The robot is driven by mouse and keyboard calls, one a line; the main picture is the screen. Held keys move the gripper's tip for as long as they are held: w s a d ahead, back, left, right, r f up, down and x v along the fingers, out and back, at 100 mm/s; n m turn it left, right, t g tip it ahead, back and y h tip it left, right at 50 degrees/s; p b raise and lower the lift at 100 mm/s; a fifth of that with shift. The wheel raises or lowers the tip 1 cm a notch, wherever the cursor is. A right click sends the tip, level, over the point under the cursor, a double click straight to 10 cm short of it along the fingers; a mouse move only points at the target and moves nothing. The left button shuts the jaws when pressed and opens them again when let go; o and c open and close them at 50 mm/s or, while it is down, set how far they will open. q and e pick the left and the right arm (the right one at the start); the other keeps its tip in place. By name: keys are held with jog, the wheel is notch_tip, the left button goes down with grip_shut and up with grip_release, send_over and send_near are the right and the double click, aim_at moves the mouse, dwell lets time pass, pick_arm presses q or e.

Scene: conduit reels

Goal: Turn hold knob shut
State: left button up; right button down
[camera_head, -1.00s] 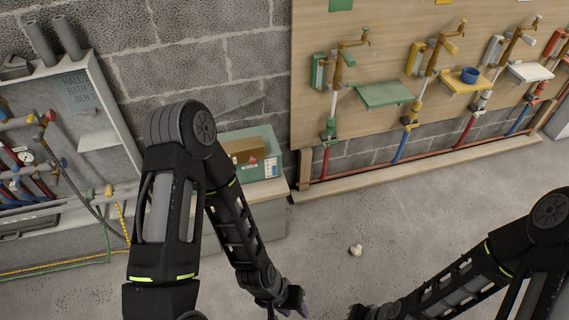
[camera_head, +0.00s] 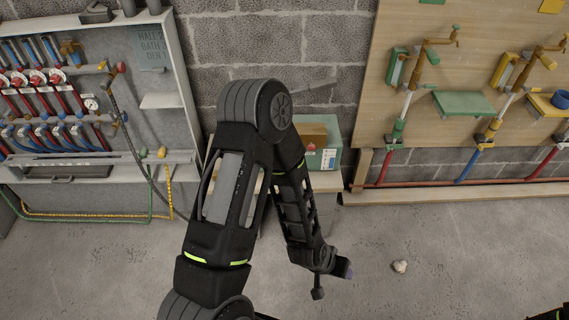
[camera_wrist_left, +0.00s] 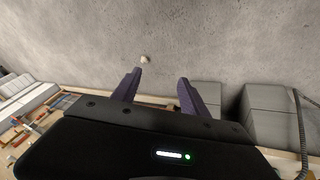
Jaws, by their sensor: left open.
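An open wall cabinet (camera_head: 188,80) at the left holds pipes, a gauge (camera_head: 91,104) and several red and white round fittings (camera_head: 37,77). A red knob-like part (camera_head: 121,67) sits at the cabinet's right side, above a dark hose. I cannot tell which part is the hold knob. My left gripper (camera_head: 343,272) hangs over the floor, right of the cabinet and well away from it. In the left wrist view its two purple fingers (camera_wrist_left: 157,80) are apart, with nothing between them. My right gripper is out of view; only a dark bit of the arm shows at the bottom right corner.
A green box (camera_head: 325,158) with a brown carton stands on a low grey cabinet behind my left arm. A wooden board (camera_head: 375,100) with taps and a green shelf (camera_head: 463,103) is at the right. A small pale lump (camera_head: 400,266) lies on otherwise open floor.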

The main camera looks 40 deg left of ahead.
pick_arm(q)
jog(key=w+a+f+n+t+y+b, duration=0.3)
jog(key=w+a+t+y+b, duration=0.4)
jog(key=w+a+b, duration=1.2)
jog(key=a+r+n+t+y+b, duration=0.3)
jog(key=a+r+y+b, duration=0.3)
jog(key=a+b, duration=0.6)
jog(key=shift+a+r+n+b, duration=0.2)
jog(key=shift+r+n+b, duration=0.4)
jog(key=shift+r+b, duration=0.1)
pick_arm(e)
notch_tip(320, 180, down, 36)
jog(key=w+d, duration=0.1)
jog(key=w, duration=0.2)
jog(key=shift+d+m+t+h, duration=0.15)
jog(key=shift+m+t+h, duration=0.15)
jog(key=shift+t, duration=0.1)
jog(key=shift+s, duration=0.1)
pick_arm(q)
jog(key=b+x, duration=0.2)
jog(key=x, duration=0.6)
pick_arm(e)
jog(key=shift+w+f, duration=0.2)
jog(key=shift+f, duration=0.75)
